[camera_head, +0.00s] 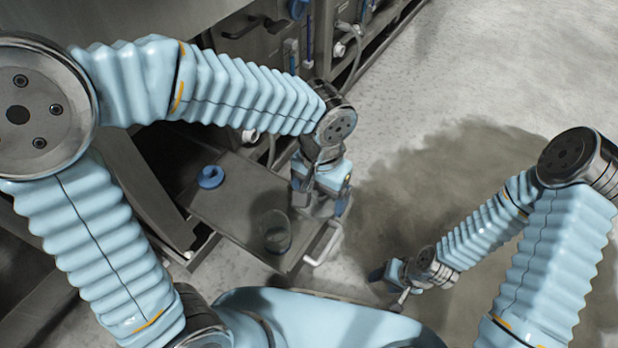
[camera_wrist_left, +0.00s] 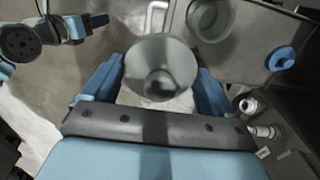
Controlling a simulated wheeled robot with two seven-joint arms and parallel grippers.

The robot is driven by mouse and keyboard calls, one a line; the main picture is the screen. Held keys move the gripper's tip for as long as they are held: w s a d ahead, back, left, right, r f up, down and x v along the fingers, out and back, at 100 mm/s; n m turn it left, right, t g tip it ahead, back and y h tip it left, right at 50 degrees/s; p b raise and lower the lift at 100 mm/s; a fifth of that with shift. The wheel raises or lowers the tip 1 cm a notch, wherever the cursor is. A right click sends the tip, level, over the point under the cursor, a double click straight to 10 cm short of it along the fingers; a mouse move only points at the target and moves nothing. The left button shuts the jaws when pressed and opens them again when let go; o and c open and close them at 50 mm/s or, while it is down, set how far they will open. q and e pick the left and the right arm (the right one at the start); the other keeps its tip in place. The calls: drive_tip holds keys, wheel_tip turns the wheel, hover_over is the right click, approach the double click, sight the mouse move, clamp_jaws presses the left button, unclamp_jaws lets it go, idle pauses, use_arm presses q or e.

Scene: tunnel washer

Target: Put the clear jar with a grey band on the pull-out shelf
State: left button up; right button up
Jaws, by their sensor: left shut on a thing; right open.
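My left gripper (camera_head: 322,200) is shut on a clear, greyish round jar (camera_wrist_left: 160,62), seen from above between the blue fingers in the left wrist view. A grey band on it cannot be made out clearly. In the head view the gripper mostly hides this jar. The pull-out shelf (camera_head: 238,208) is a flat grey tray; it also shows in the left wrist view (camera_wrist_left: 248,72). The held jar is at the shelf's right edge in the head view; whether it touches the shelf I cannot tell. My right gripper (camera_head: 388,278) is open, low and away from the shelf.
A second clear vessel (camera_head: 275,232) stands on the shelf near its front corner. A blue ring-shaped thing (camera_head: 210,177) lies further back on it. A pale handle (camera_head: 323,245) sticks out from the shelf's edge. The middle of the shelf is bare. Machine panels (camera_head: 268,45) rise behind.

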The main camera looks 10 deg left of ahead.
use_arm(q)
drive_tip(key=shift+s+d+r, duration=0.2)
drive_tip(key=shift+d+r, duration=0.05)
drive_tip(key=w+a+f+p, duration=0.5)
drive_tip(key=w+a+f, duration=0.15)
drive_tip(key=w, duration=0.45)
drive_tip(key=shift+s+a+f+b, duration=0.1)
drive_tip(key=shift+a+f+b, duration=0.1)
drive_tip(key=shift+f+b, duration=1)
drive_tip(key=shift+s+a+f+b, duration=0.1)
drive_tip(key=shift+a+f+b, duration=0.1)
drive_tip(key=shift+f+b, duration=0.95)
drive_tip(key=shift+f, duration=0.2)
drive_tip(key=o, duration=0.8)
